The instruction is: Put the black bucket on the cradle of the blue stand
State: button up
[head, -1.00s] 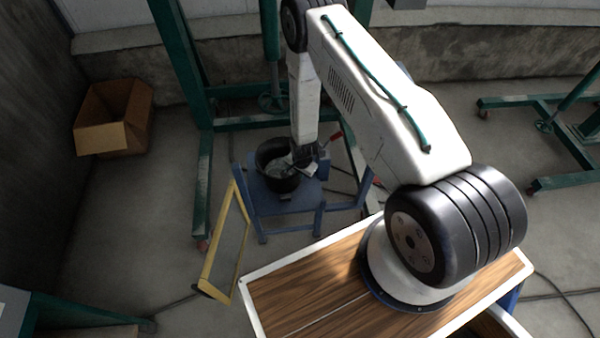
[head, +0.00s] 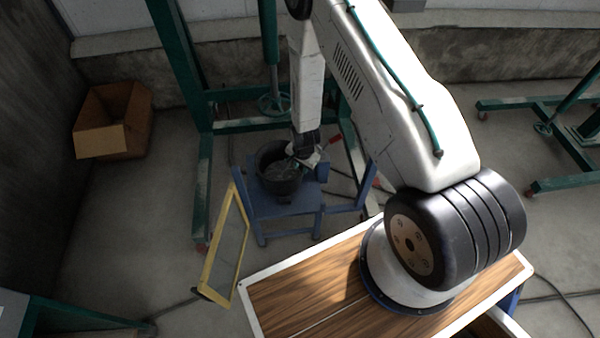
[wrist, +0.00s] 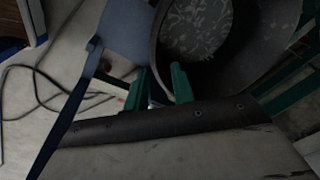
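The black bucket (head: 280,183) stands upright, as far as I can tell, on top of the blue stand (head: 306,205) in the head view. Its base is over the stand's top; the cradle's contact with it is hidden. My gripper (head: 303,160) is at the bucket's right rim, pointing down. In the wrist view the bucket (wrist: 262,55) fills the upper right, with a speckled grey inside. The green fingertips of my gripper (wrist: 158,88) are apart, with a visible gap, one by the bucket's wall and one outside it. Part of the blue stand (wrist: 124,30) shows at left.
A yellow frame (head: 208,270) leans left of the stand. Green steel frames (head: 203,180) stand behind and at right (head: 560,184). An open cardboard box (head: 100,140) is at far left. Cables lie on the floor.

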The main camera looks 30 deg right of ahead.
jog(key=shift+s+r, duration=0.15)
jog(key=shift+r, duration=0.75)
jog(key=shift+s+r, duration=0.15)
jog(key=shift+r, duration=0.7)
jog(key=shift+s, duration=0.1)
